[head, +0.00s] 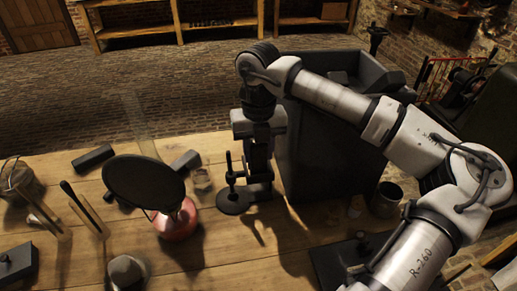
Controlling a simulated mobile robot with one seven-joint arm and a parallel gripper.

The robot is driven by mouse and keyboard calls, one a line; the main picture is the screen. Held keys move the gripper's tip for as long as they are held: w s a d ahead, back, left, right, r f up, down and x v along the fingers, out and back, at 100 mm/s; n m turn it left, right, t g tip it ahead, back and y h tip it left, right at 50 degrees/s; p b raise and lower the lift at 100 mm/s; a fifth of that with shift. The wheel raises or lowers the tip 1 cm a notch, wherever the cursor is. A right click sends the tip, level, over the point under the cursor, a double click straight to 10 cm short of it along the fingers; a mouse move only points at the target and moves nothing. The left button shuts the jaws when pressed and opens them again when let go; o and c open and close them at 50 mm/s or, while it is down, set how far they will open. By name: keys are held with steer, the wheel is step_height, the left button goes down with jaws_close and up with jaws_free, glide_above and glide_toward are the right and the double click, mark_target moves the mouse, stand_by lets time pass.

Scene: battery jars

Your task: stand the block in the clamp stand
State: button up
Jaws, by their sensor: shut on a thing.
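The clamp stand (233,201) has a round dark base and a thin upright rod, and it stands on the wooden bench below my gripper. My gripper (259,187) points down just right of the rod, close to the base. It is shut on a dark block, which blends with the dark fingers, so its outline and its tilt are hard to make out. I cannot tell whether the block touches the stand's base.
A black disc (144,183) above a red round-bodied vessel (177,222) stands left of the stand. Dark bars (93,158) and a small glass jar (201,179) lie nearby.

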steer(key=shift+f, duration=0.15)
steer(key=o, duration=1.2)
step_height(320, 180, up, 14)
steer(key=shift+f+b, duration=0.1)
steer(key=shift+b, duration=0.55)
